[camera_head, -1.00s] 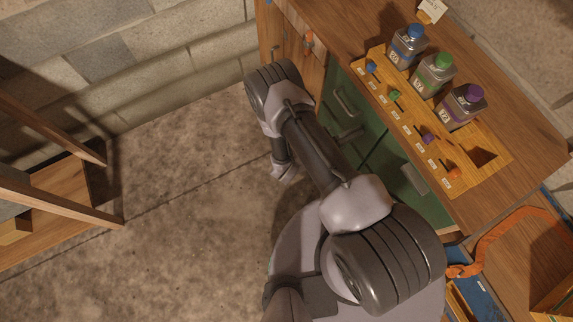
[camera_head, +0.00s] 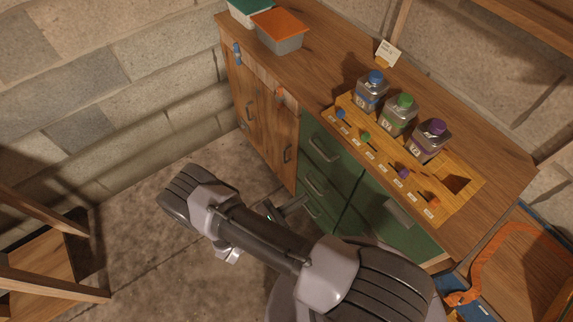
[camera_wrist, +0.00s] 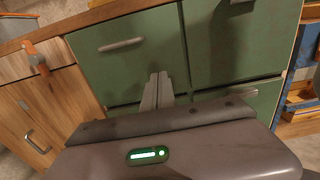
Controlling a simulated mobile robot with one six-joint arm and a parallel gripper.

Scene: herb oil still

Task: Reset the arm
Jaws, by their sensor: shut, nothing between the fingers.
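My gripper (camera_wrist: 157,92) shows in the wrist view with its two fingers together and nothing between them. It points toward the green drawer fronts (camera_wrist: 125,50) and appears apart from them. In the head view my gripper (camera_head: 299,203) is partly hidden behind my arm, low in front of the green drawers (camera_head: 330,160). My arm is bent and reaches to the left over the floor.
The wooden bench (camera_head: 320,60) holds a yellow rack (camera_head: 390,165) with three capped bottles: blue (camera_head: 371,92), green (camera_head: 398,115) and purple (camera_head: 429,140). An orange-lidded box (camera_head: 279,32) stands at the back. A wooden frame (camera_head: 50,265) stands at left. Floor between is clear.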

